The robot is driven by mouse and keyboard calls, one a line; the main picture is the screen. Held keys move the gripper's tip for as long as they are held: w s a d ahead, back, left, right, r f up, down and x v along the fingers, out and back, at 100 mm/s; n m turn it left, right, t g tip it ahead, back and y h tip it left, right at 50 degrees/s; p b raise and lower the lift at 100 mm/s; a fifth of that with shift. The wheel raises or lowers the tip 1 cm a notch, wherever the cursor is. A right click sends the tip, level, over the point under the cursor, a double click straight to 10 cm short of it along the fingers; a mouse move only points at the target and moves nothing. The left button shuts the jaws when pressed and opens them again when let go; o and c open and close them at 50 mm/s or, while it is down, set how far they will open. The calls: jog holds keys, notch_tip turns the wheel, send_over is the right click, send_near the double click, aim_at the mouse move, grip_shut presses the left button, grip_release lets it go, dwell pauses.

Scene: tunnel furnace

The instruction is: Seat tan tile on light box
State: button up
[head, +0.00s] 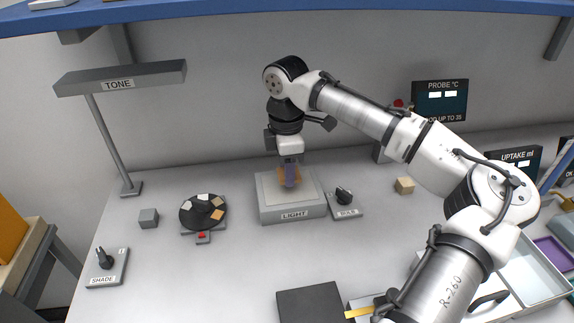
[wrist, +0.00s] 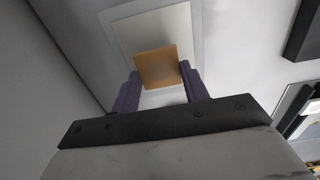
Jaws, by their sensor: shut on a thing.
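The tan tile (wrist: 157,68) is a flat square held at the fingertips of my gripper (wrist: 160,83). My gripper is shut on it, one purple-grey finger on each side. In the head view the tile (head: 281,176) shows partly behind the fingers of my gripper (head: 290,178). The light box (head: 292,212) is a grey box with a pale top, labelled LIGHT. The tile is over the pale top, and whether it touches cannot be told. In the wrist view the light box's pale panel (wrist: 158,30) lies beyond the tile.
A black dial with small coloured tiles (head: 203,212) stands left of the box, near a grey cube (head: 149,218). A BIAS knob (head: 344,197) stands close on the right, and a tan cube (head: 404,186) farther right. The TONE lamp (head: 120,78) overhangs the left.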

jog(key=shift+f, duration=0.1)
jog(key=shift+f+b, duration=0.4)
jog(key=shift+f, duration=0.7)
jog(key=shift+f, duration=0.35)
jog(key=o, duration=1.1)
jog(key=shift+c, duration=0.2)
notch_tip(320, 180, up, 7)
jog(key=shift+r+b, duration=0.2)
jog(key=shift+b, duration=0.3)
